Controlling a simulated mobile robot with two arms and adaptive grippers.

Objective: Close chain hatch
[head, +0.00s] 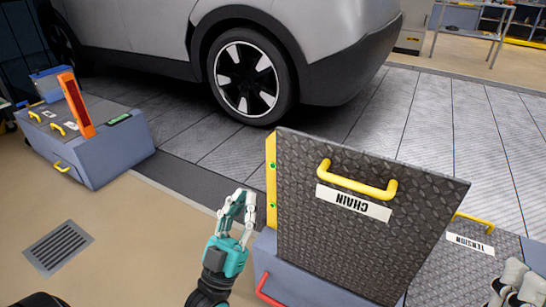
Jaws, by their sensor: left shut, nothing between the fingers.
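The chain hatch (300,235) is a dark diamond-plate lid standing open and raised above a blue-grey box (262,250). Its yellow handle (357,181) sits over a white label reading CHAIN, which appears upside down. A yellow edge strip (271,180) with small green spots shows along its left side. My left gripper (243,198) is shut and empty, just left of the hatch and apart from its handle. My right gripper (516,283) is partly in view at the lower right edge; its fingertips are cut off. The opening behind the hatch is hidden.
A second hatch labelled TENSION (470,243) lies flat at right with a yellow handle. A red handle (267,288) is on the box front. A grey car (270,60) stands behind. Another blue-grey box (95,160) with an orange device (76,104) is at left.

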